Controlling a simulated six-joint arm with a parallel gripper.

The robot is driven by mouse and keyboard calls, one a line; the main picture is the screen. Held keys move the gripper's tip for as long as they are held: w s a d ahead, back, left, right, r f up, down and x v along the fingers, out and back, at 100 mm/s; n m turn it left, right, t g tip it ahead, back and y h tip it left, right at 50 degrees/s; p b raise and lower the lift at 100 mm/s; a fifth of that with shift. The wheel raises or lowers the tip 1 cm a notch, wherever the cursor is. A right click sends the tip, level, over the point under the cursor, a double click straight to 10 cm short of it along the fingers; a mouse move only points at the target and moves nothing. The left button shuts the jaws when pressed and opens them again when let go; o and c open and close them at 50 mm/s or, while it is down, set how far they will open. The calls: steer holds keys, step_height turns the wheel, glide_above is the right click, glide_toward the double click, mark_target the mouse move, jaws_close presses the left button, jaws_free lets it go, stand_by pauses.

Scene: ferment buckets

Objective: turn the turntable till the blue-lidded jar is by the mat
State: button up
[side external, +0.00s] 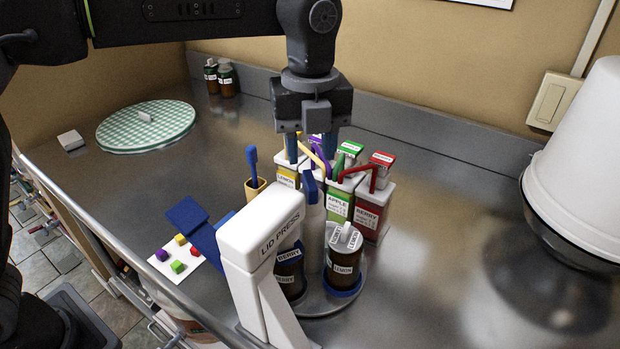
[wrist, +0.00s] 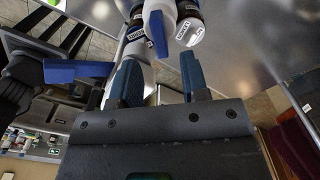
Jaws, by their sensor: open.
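The turntable (side external: 325,303) is a low grey disc on the metal counter, mostly hidden by what stands on it. A dark berry jar (side external: 290,275) with blue near its top stands on it, partly hidden by the lid press. A lemon jar (side external: 345,265) with a pale, labelled top and a blue ring at its base stands at its right. A round green-checked mat (side external: 120,138) lies at the back left. My gripper (side external: 310,147) is open above the turntable area, pointing down. In the wrist view its fingers (wrist: 158,82) are apart, with nothing clearly held.
The white lid press (side external: 250,240) with a blue lever (side external: 203,232) stands in front of the turntable. Apple (side external: 340,207) and berry cartons (side external: 372,213) stand behind it. A white card (side external: 172,262) holds coloured cubes. A white bucket (side external: 585,165) is at right; counter before it is clear.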

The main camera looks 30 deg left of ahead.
mark_target(310, 179)
step_height(310, 179, down, 6)
steer(key=shift+f, duration=0.15)
stand_by(0.3)
jaws_close()
stand_by(0.4)
